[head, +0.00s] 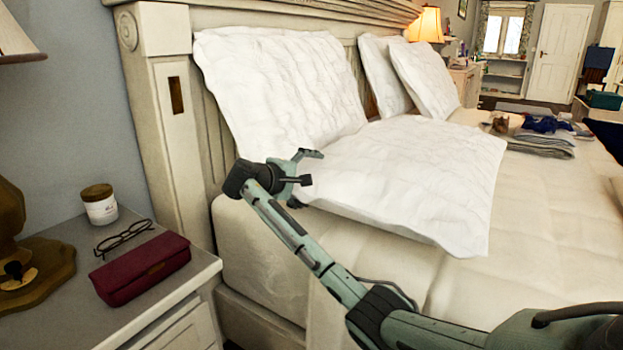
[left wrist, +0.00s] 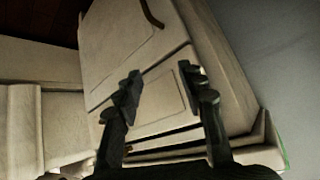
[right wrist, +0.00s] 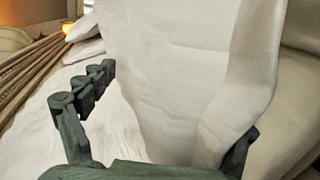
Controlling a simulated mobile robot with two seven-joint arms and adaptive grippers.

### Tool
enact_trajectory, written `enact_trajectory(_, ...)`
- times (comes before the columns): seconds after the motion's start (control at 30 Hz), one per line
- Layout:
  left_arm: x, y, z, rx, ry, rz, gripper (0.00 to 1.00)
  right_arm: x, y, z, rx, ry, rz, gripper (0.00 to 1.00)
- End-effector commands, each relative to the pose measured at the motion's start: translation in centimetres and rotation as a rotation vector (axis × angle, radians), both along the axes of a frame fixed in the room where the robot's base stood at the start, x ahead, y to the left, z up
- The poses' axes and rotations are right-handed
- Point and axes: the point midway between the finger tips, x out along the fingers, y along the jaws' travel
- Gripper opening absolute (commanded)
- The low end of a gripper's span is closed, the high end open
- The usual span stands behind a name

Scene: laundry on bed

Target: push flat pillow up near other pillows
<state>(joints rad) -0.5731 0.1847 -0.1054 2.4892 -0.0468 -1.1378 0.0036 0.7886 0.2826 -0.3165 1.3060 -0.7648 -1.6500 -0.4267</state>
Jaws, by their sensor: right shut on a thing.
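The flat white pillow (head: 420,165) lies on the bed, in front of the upright pillows. Its near edge overhangs the mattress side slightly. My right gripper (head: 303,168) is at its left corner, shut on it. In the right wrist view a broad white surface (right wrist: 185,75) fills the space between my right fingers (right wrist: 165,125); the exact grip point is hidden. One white pillow (head: 280,90) leans on the headboard on the near side. Two more pillows (head: 425,78) lean farther back. My left gripper (left wrist: 162,85) shows only in the left wrist view, open and empty before a pale cabinet-like surface.
The nightstand (head: 65,228) at left holds a jar (head: 99,204), glasses (head: 124,236), a dark red case (head: 140,268) and a lamp base. The headboard (head: 170,110) stands behind the pillows. Folded clothes (head: 543,142) lie on the bed's far side. The mattress (head: 540,230) at right is clear.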

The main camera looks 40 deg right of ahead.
Motion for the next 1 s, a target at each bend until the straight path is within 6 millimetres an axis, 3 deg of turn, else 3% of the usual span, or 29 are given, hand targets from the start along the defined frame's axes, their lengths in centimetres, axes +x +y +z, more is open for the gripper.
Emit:
enact_trajectory(0.2, -0.54, 0.90, -0.44, 0.020, 0.034, 0.013, 0.40, 0.04, -0.13, 0.22, -0.003, -0.003, -0.001, 0.28)
enact_trajectory(0.53, -0.33, 0.78, -0.27, 0.016, 0.030, 0.014, 0.40, 0.06, -0.14, 0.18, -0.002, -0.003, 0.000, 0.28)
enact_trajectory(0.57, -0.30, 0.74, -0.24, 0.014, 0.028, 0.013, 0.40, 0.06, -0.14, 0.18, -0.002, -0.003, 0.000, 0.89)
enact_trajectory(0.67, -0.18, 0.62, -0.15, 0.010, 0.026, 0.015, 0.40, 0.06, -0.12, 0.17, -0.002, -0.003, 0.000, 1.00)
enact_trajectory(1.0, -0.30, 0.39, -0.14, 0.008, 0.026, 0.011, 0.40, 0.03, -0.04, 0.07, -0.001, -0.002, 0.001, 1.00)
